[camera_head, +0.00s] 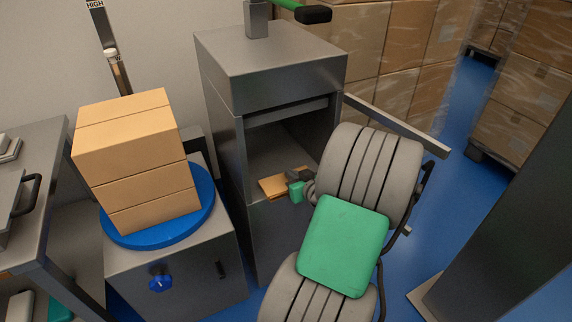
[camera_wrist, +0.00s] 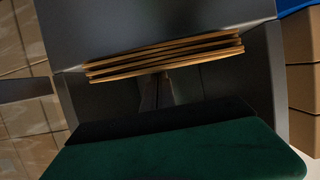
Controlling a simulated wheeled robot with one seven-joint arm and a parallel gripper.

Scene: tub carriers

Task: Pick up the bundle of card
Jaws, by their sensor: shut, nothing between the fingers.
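The bundle of card (camera_head: 272,187) is a tan flat stack inside the open bay of a grey metal machine (camera_head: 270,62). In the wrist view the bundle (camera_wrist: 165,57) shows as several thin layers seen edge-on, tilted a little. My gripper (camera_head: 294,177) is inside the bay at the bundle's right end in the head view, partly hidden by my own arm. In the wrist view the dark fingers (camera_wrist: 156,90) are together and empty, just below the bundle's near edge. I cannot tell whether they touch it.
Cartons (camera_head: 140,160) stand on a blue turntable (camera_head: 160,236) to the left. A metal bench (camera_head: 50,160) is at the far left. Wrapped carton stacks (camera_head: 405,60) stand behind on the right. The bay's side walls are close around my gripper. Blue floor (camera_head: 430,225) is clear at right.

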